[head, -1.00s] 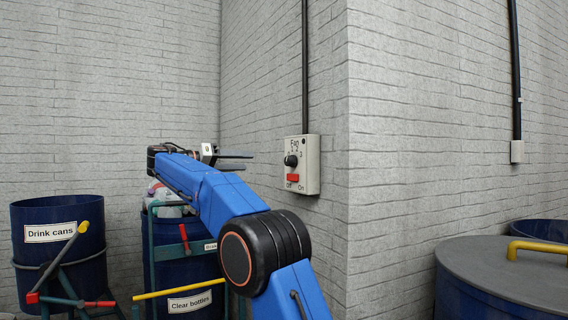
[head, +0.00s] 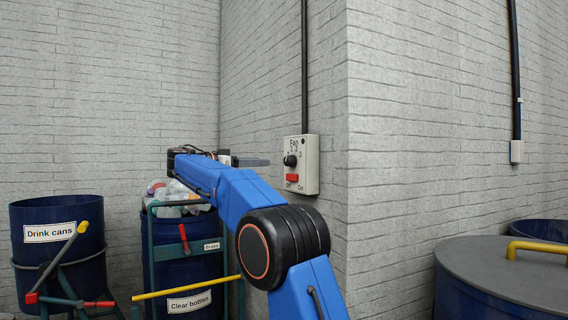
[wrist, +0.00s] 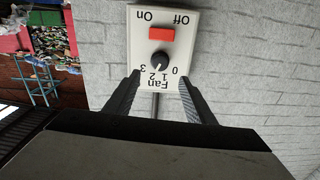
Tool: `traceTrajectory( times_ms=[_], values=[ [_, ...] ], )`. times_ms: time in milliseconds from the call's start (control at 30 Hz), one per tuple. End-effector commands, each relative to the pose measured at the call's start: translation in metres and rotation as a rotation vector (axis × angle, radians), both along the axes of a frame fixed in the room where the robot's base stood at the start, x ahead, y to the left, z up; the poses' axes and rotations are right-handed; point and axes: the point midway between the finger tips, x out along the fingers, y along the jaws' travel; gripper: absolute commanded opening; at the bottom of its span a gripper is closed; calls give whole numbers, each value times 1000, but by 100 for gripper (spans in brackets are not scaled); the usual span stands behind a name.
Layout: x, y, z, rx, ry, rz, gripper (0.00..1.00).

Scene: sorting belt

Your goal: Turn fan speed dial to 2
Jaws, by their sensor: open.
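The fan speed dial (head: 290,160) is a black round knob on a pale wall box (head: 311,178). In the wrist view the dial (wrist: 160,61) appears upside down, ringed by 0, 1, 2 and 3. A small light pointer mark sits on the number side, but I cannot tell which number it meets. My gripper (head: 262,161) is open, level with the dial and close to the box. In the wrist view my gripper (wrist: 159,79) has one finger on each side of the lower part of the box, with the dial between and beyond the tips, apart from both.
A red switch (head: 292,177) marked Off and On sits just below the dial. A black conduit (head: 305,70) runs up from the box. The wall corner is right of it. The Clear bottles bin (head: 186,255) and Drink cans bin (head: 58,270) stand at left.

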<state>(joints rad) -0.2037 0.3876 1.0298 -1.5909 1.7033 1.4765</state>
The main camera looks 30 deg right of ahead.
Motion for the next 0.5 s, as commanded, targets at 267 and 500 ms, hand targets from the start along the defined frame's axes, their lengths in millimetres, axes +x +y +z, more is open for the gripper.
traceTrajectory(
  times_ms=[267,500],
  values=[
    [3,-51,0,0,1,-2,50],
    [6,-90,0,-1,1,-2,50]
  ],
)
